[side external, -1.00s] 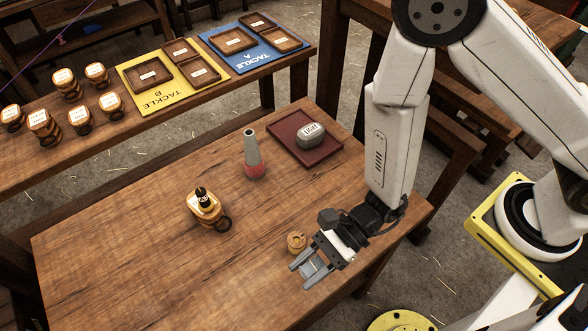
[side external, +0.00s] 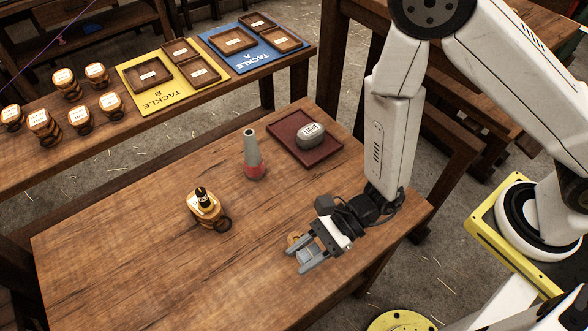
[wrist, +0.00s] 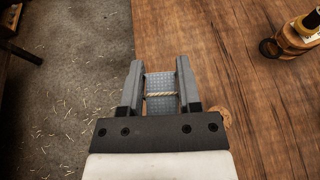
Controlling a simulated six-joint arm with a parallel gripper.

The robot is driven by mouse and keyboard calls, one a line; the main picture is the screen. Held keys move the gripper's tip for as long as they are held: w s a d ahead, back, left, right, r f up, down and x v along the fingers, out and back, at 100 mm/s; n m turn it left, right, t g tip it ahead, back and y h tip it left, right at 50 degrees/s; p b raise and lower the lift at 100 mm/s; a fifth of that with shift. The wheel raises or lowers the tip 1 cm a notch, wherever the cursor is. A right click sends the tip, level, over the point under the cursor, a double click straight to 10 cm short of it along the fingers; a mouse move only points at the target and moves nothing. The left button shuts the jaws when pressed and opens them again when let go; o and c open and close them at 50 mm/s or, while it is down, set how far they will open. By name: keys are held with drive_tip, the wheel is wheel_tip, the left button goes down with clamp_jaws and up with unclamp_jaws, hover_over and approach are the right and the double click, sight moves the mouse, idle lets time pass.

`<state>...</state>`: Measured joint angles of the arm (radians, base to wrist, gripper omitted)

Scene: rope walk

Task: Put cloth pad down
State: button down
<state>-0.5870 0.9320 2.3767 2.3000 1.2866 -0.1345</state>
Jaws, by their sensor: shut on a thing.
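The cloth pad (wrist: 160,82) is a grey, textured piece with a thin rope band across it, seen in the wrist view. My gripper (wrist: 159,70) is shut on it, with one finger on each side of it. In the side view my gripper (side external: 297,261) is low over the front right part of the wooden table (side external: 130,250), and the pad (side external: 307,255) shows as a small grey patch between the fingers. I cannot tell whether the pad touches the table.
A small round wooden piece (side external: 294,238) is partly hidden by my gripper. A labelled wooden block (side external: 207,209) and a grey-and-red cone (side external: 252,157) stand farther left. A grey stone (side external: 310,135) lies on a dark red tray (side external: 318,156). The table's left middle is clear.

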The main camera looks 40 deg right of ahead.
drive_tip(key=w+d+f+m+t+h, duration=0.15)
drive_tip(key=w+d+m+t, duration=0.25)
drive_tip(key=w+d, duration=0.55)
drive_tip(key=m+t+h, duration=0.2)
drive_tip(key=m+t, duration=0.2)
hover_over(324, 180)
drive_tip(key=shift+f, duration=3.65)
drive_tip(key=shift+f, duration=1.75)
drive_tip(key=shift+f, duration=0.1)
drive_tip(key=shift+c, duration=1.5)
unclamp_jaws()
